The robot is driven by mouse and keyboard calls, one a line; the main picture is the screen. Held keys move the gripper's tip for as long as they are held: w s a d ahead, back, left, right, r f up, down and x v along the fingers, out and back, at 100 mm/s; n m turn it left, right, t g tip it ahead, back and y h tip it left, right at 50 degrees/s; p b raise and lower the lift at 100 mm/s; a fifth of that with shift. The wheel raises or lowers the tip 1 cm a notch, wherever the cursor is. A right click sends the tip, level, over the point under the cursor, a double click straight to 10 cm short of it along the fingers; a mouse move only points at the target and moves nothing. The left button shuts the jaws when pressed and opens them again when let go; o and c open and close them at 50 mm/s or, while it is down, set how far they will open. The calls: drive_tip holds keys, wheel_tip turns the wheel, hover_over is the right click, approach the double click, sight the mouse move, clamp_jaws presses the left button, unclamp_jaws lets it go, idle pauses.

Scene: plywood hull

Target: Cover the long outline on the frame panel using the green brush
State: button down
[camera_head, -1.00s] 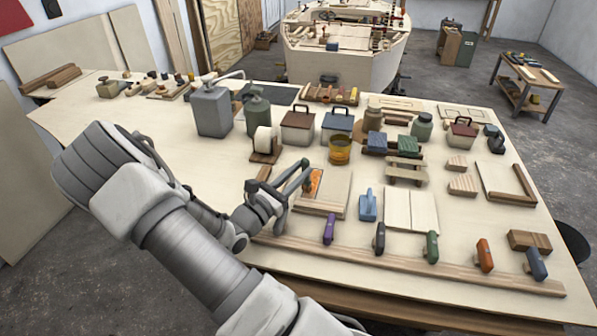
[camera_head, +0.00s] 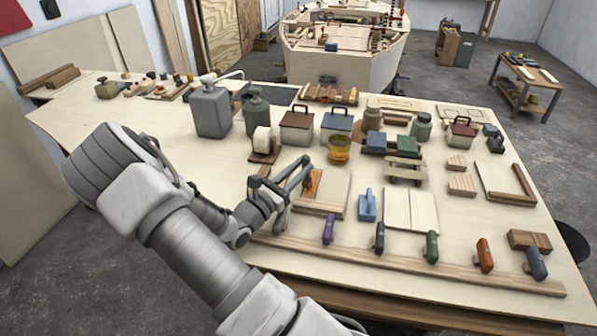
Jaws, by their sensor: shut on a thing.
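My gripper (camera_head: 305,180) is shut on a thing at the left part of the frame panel. I take it for the green brush; the fingers hide most of it, and only a small greenish bit shows near the tips. The frame panel (camera_head: 334,192) is a pale board with a wooden strip along its near edge, lying flat on the bench. An orange patch (camera_head: 315,180) lies on the panel's left part, right beside the fingertips. I cannot make out the long outline itself or whether the bristles touch the board.
Purple (camera_head: 328,229), black, green (camera_head: 432,247), orange and blue handled tools stand along the front rail (camera_head: 400,263). A blue tool (camera_head: 367,205) stands right of the panel. An amber jar (camera_head: 339,151) and a white roll (camera_head: 263,140) stand behind it.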

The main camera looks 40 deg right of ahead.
drive_tip(key=shift+s+a+f, duration=0.1)
drive_tip(key=shift+s+a, duration=0.55)
drive_tip(key=shift+a, duration=0.05)
drive_tip(key=shift+w+d, duration=0.1)
drive_tip(key=shift+w+d+p, duration=0.3)
drive_tip(key=shift+w+d, duration=0.2)
drive_tip(key=shift+d, duration=0.1)
drive_tip(key=shift+a, duration=0.1)
drive_tip(key=shift+s+a, duration=0.55)
drive_tip(key=shift+w+d, duration=0.1)
drive_tip(key=shift+w+d, duration=0.5)
drive_tip(key=shift+d, duration=0.05)
